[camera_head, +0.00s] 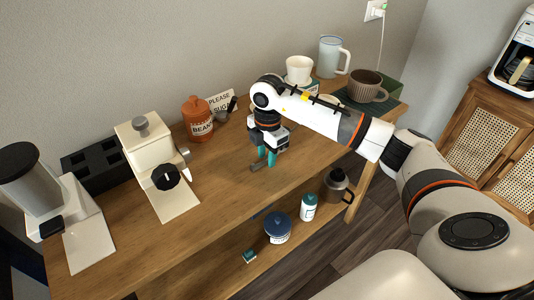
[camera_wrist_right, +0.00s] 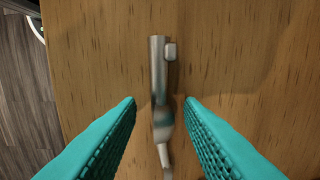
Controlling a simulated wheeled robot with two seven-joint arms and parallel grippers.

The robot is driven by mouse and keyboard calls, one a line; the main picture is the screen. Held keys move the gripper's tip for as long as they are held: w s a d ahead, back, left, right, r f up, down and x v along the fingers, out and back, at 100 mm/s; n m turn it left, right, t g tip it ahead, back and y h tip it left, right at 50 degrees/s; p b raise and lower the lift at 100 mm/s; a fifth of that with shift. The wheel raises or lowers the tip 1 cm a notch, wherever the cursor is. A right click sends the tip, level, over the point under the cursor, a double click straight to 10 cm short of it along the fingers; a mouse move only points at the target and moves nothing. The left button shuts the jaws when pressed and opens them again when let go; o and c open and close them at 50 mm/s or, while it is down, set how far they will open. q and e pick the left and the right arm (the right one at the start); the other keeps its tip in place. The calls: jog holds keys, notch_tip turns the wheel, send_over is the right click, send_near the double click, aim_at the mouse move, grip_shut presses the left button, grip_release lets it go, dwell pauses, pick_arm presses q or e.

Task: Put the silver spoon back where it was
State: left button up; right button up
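The silver spoon (camera_wrist_right: 158,75) lies on the wooden tabletop in the right wrist view, its thick grey handle end with a small side tab pointing up the picture. In the head view it shows as a small grey piece (camera_head: 256,168) beside my fingertips. My right gripper (camera_head: 266,157) has teal fingers pointing down at the table. In the right wrist view the right gripper (camera_wrist_right: 160,101) is open, with one finger on each side of the spoon and a gap to both. The spoon's lower end runs out of the wrist picture. My left gripper is not in view.
An orange beans jar (camera_head: 198,120), a sign (camera_head: 219,101), a cream machine (camera_head: 150,150) and a grinder (camera_head: 50,205) stand along the back and left. A brown cup (camera_head: 366,86) and a pale blue mug (camera_head: 331,57) stand at the right. The front tabletop is clear.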

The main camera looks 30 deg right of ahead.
jog(key=shift+w+r, duration=0.1)
jog(key=shift+r, duration=0.5)
notch_tip(320, 180, up, 11)
jog(key=shift+d+b, duration=0.15)
jog(key=shift+b, duration=0.2)
jog(key=shift+f, duration=0.1)
